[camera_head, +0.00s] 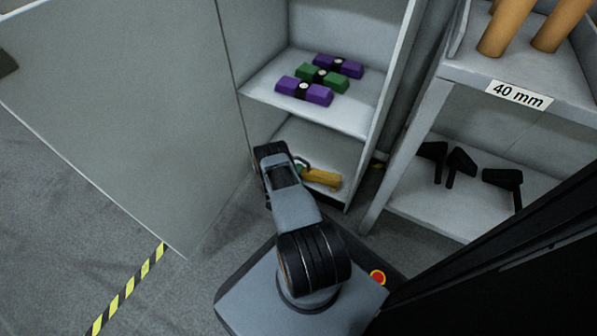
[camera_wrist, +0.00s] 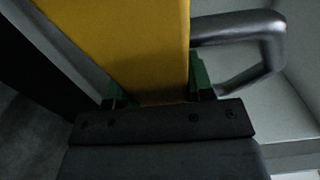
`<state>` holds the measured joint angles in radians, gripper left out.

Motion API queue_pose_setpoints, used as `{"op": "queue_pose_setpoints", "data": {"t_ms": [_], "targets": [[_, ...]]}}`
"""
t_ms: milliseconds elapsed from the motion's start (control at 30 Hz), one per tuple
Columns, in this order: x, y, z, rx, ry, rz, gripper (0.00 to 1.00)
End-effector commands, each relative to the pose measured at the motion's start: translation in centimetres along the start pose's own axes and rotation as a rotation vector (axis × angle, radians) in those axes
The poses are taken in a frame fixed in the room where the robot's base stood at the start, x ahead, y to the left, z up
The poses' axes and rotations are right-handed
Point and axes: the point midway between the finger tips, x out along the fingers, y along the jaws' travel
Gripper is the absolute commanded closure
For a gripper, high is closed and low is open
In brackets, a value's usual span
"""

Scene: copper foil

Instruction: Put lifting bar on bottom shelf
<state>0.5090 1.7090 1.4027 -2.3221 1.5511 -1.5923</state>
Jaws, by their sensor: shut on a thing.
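The lifting bar (camera_head: 323,178) is yellow with a dark grey bent handle, and shows low inside the open cabinet, at its bottom shelf (camera_head: 330,146). In the wrist view the yellow bar (camera_wrist: 115,40) fills the upper middle, and its metal handle (camera_wrist: 262,42) sticks out to the right. My gripper (camera_wrist: 158,92) has green fingers on both sides of the bar and is shut on it. In the head view my arm hides part of the bar and shelf. I cannot tell whether the bar touches the shelf.
The upper shelf (camera_head: 350,112) holds two purple blocks and a green block (camera_head: 322,77). The cabinet door (camera_head: 120,110) stands open at left. At right, a rack (camera_head: 440,215) holds brown tubes (camera_head: 507,25) above and black tools (camera_head: 503,178) below.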

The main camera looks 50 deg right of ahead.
Motion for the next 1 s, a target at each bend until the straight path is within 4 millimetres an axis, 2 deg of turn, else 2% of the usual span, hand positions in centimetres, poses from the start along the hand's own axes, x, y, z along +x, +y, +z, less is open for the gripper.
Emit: {"op": "queue_pose_setpoints", "data": {"t_ms": [200, 233, 500, 800, 1000], "targets": [[0.1, 0.0, 0.1, 0.003, 0.000, -0.007, 1.00], [0.0, 0.3, 0.0, 0.000, 0.000, 0.000, 0.51], [0.0, 0.3, 0.0, 0.000, 0.000, 0.001, 0.27], [0.0, -0.1, 0.0, 0.000, 0.000, 0.000, 0.27], [-3.1, -0.3, 0.1, -0.004, -0.005, 0.003, 0.27]]}}
